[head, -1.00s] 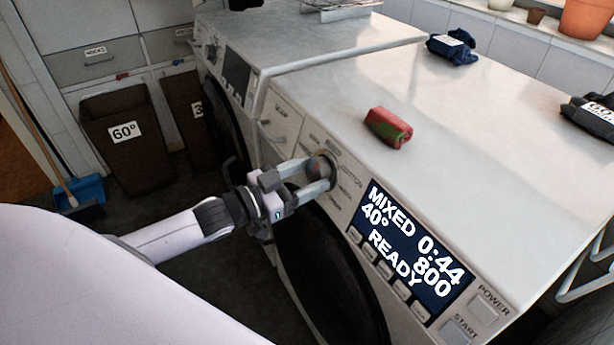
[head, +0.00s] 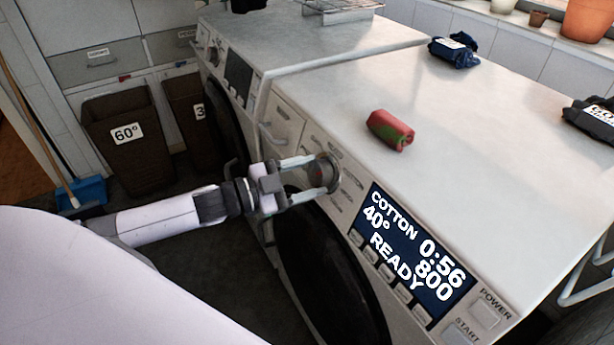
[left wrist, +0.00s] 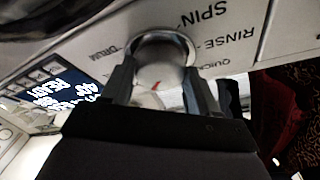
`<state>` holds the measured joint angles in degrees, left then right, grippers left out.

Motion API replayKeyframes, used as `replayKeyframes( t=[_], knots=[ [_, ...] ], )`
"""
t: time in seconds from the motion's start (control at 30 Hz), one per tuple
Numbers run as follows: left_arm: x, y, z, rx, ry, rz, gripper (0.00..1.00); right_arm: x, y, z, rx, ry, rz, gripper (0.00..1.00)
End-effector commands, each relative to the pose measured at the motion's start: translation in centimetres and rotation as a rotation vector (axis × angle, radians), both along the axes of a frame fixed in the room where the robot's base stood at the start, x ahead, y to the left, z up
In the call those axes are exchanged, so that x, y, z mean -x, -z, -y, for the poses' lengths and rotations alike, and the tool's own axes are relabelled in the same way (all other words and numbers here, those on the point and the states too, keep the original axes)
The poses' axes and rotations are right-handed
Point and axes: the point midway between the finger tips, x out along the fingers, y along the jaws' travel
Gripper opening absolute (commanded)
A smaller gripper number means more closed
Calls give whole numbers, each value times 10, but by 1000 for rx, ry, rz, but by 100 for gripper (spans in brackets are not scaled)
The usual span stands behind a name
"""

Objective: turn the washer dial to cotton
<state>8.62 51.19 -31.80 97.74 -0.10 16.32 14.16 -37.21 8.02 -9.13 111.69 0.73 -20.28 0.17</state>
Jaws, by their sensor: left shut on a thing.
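The washer (head: 470,120) is white, with a round metal dial (head: 325,170) on its front panel. My left gripper (head: 328,174) is shut on the dial, one finger on each side. In the left wrist view the dial (left wrist: 160,62) sits between the two fingers, with a small red mark on it and labels such as SPIN and RINSE around it. The washer's display (head: 412,252) reads COTTON, 40°, 0:56, 800, READY. The right gripper does not show.
A red and green rolled bundle (head: 390,130) lies on the washer top. Dark blue cloth (head: 455,50) and a dark labelled bundle (head: 592,116) lie farther off. A second machine (head: 300,35) stands behind. A brown 60° bin (head: 130,150) stands at left. The POWER button (head: 490,308) is at lower right.

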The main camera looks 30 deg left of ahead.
Motion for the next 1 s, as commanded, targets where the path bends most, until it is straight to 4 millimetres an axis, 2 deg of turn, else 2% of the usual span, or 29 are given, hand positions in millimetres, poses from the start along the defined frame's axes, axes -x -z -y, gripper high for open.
replayKeyframes(
  t=[0.27, 0.3, 0.33, 0.37, 0.77, 1.0],
  knots=[
    [0, 0, -1, -2, -2, 0, 29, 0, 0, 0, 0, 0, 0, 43],
    [0, 0, -1, -2, -2, 0, 69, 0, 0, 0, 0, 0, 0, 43],
    [0, 0, -1, -2, -2, 0, 79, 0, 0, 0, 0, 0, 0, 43],
    [0, 0, -1, -2, -2, 0, 85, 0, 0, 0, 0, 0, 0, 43],
    [3, 1, -3, 0, -1, 0, 85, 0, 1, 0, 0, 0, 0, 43],
    [23, 2, -19, -2, -2, -4, 85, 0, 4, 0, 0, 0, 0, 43]
  ],
)
